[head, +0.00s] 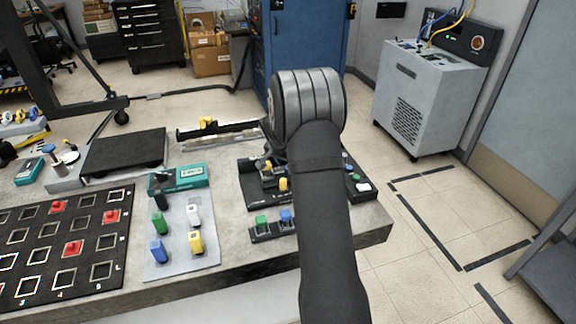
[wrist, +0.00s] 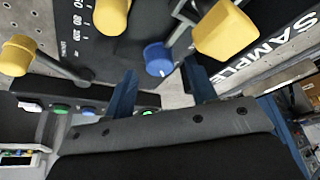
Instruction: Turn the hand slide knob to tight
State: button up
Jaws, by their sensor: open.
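In the wrist view my gripper (wrist: 160,70) is open, with its two blue fingers apart. A blue knob (wrist: 158,58) with a white mark shows between the fingertips, with a gap on each side. Whether the fingers reach around it or stop above it I cannot tell. Yellow knobs stand near it: a large one (wrist: 226,32) at upper right, one (wrist: 112,16) at top and one (wrist: 18,54) on a lever at left. No label tells which is the hand slide knob. In the head view my arm partly hides the black device (head: 256,190) and its yellow knobs (head: 283,184).
A printed scale (wrist: 82,18) and the word SAMPLE (wrist: 268,50) lie near the knobs. A row of coloured buttons (wrist: 60,109) lies left of the fingers. On the bench stand a panel with coloured switches (head: 180,258) and a teal meter (head: 180,178). Open floor lies right.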

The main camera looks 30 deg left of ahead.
jog(key=v, duration=1.6)
jog(key=shift+f, duration=0.15)
jog(key=x, duration=1.7)
jog(key=shift+w+f, duration=0.1)
jog(key=shift+f, duration=0.15)
jog(key=shift+d+r+n, duration=0.1)
jog(key=shift+r+n, duration=0.1)
jog(key=shift+n, duration=0.4)
jog(key=shift+d+n+g+y, duration=0.15)
jog(key=shift+n+y, duration=0.3)
jog(key=shift+n, duration=0.7)
jog(key=shift+a+n+g+y, duration=0.15)
jog(key=shift+n+y, duration=0.35)
jog(key=shift+n, duration=0.7)
jog(key=shift+d+n+g+y, duration=0.15)
jog(key=shift+n+y, duration=0.3)
jog(key=shift+n, duration=0.7)
jog(key=shift+w+n+g+y, duration=0.1)
jog(key=shift+n+g+y, duration=0.25)
jog(key=shift+n, duration=0.8)
jog(key=shift+w+n+g+y, duration=0.1)
jog(key=shift+n+g+y, duration=0.25)
jog(key=shift+n, duration=0.8)
jog(key=shift+n+g, duration=0.85)
jog(key=shift+n, duration=1.25)
